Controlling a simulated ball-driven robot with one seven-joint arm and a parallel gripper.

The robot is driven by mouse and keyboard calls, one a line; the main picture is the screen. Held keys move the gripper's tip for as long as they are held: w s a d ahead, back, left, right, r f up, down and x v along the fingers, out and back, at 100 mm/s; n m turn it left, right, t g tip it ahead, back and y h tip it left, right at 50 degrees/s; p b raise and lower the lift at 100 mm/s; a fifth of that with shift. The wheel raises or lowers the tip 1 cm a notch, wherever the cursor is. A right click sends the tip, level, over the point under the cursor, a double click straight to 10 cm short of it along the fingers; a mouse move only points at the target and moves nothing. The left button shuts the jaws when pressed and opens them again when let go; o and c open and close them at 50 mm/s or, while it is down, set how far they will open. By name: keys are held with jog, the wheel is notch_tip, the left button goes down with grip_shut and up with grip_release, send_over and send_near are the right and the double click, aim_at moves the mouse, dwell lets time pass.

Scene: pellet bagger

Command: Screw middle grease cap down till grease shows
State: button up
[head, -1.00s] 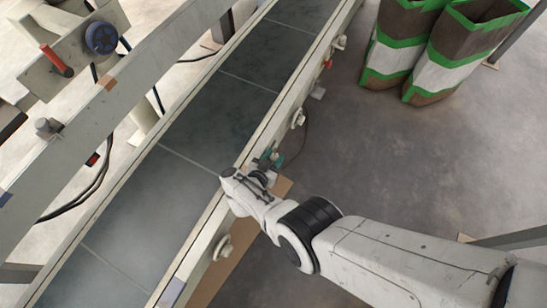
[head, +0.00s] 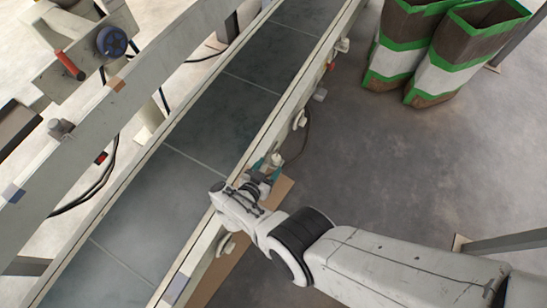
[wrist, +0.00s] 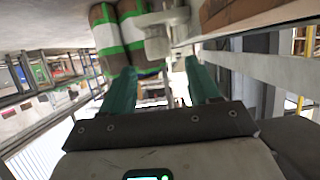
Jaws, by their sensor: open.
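My gripper (head: 267,168) is open, low beside the conveyor's right side rail, with its teal fingers partly hidden by my wrist in the head view. In the wrist view the open gripper (wrist: 162,88) has nothing between its fingers. A pale round fitting (wrist: 158,40) is beyond and above the fingertips there, apart from them. In the head view a small pale knob (head: 277,159) shows just past the fingers. Other pale round fittings sit along the rail, one nearer (head: 226,244) and one farther (head: 300,121). I cannot tell which is the middle grease cap, and no grease is visible.
The conveyor belt (head: 204,110) runs diagonally left of my arm. Its side rail (head: 287,100) is close to my gripper. Two green, white and brown bags (head: 460,52) stand at the upper right. A brown board (head: 238,258) lies below the rail. The floor between is clear.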

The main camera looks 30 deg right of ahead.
jog(key=shift+p+v, duration=0.65)
jog(key=shift+v, duration=1.65)
jog(key=shift+c, duration=0.2)
